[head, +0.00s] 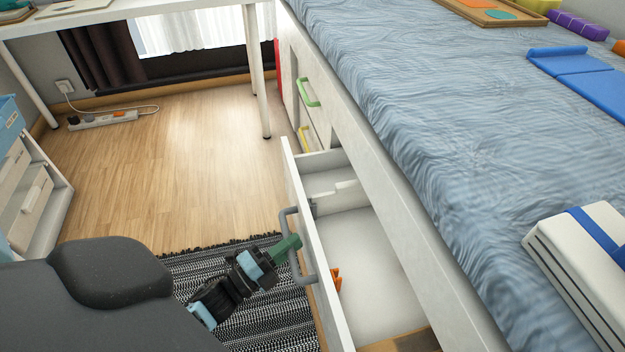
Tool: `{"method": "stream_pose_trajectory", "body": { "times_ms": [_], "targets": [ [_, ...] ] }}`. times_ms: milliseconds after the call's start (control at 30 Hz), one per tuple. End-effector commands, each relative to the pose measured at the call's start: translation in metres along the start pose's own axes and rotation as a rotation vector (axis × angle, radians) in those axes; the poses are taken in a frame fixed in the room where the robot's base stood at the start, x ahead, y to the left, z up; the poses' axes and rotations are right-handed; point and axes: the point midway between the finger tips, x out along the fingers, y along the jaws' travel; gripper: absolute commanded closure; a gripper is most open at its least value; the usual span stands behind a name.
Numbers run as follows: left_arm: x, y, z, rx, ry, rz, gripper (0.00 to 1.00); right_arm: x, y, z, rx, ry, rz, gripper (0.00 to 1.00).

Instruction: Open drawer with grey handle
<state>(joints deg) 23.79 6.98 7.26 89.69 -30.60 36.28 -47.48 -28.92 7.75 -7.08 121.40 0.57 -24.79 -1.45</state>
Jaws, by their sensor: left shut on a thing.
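The drawer (368,245) under the bed is pulled out, and its pale inside shows. Its grey handle (307,262) is on the front panel (318,255). My left gripper (290,247) is at the handle, its green fingers shut on the handle's bar. The fingertips are partly hidden behind the bar. An orange thing (337,279) shows just inside the drawer behind the front panel. My right gripper is not in view.
Drawers with a green handle (308,93) and a yellow handle (304,139) are farther along the bed. A striped rug (213,258) lies below my arm. A white table leg (257,80) stands beyond clear wooden floor (180,170). A white shelf (52,208) is at left.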

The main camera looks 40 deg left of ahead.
Motion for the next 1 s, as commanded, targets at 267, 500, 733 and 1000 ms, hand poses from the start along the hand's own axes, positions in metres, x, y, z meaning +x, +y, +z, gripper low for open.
{"method": "stream_pose_trajectory", "body": {
  "times_ms": [267,500,733,1000],
  "targets": [
    [-0.05,-0.01,0.02,0.002,0.0,0.004,1.0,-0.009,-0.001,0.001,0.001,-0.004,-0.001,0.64],
    [-0.087,-0.018,0.036,0.0,0.0,0.003,1.0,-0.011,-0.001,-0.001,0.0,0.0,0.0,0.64],
    [-0.113,-0.023,0.046,-0.001,0.0,0.002,1.0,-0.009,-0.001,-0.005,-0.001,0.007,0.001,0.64],
    [-0.127,-0.025,0.052,-0.001,-0.001,0.002,1.0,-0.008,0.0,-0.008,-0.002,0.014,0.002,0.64]
  ]
}}
